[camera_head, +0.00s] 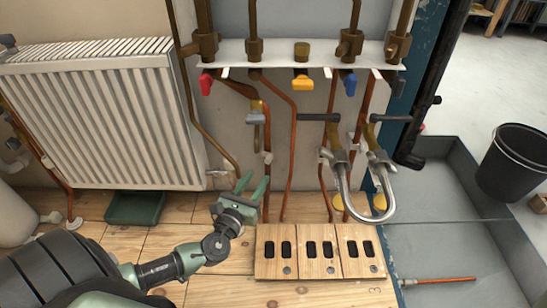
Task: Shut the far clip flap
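Small white clips sit on the copper pipes on the wall. One is on the pipe left of centre (267,157), and another is on a pipe further right (326,154). I cannot tell which one is the far clip, or whether any flap is open or shut. My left gripper (254,182) has green fingers spread apart and pointing up, with nothing seen between them. It is low in front of the wall, below and slightly left of the left-of-centre clip, apart from it in the picture. My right gripper is not in view.
A white radiator (100,120) hangs at the left. Wooden slotted boards (264,268) stand right of my gripper. A silver U-shaped pipe (362,220) sticks out at the right. Valves with coloured handles (303,80) line the white rail above. A black bucket (515,165) stands far right.

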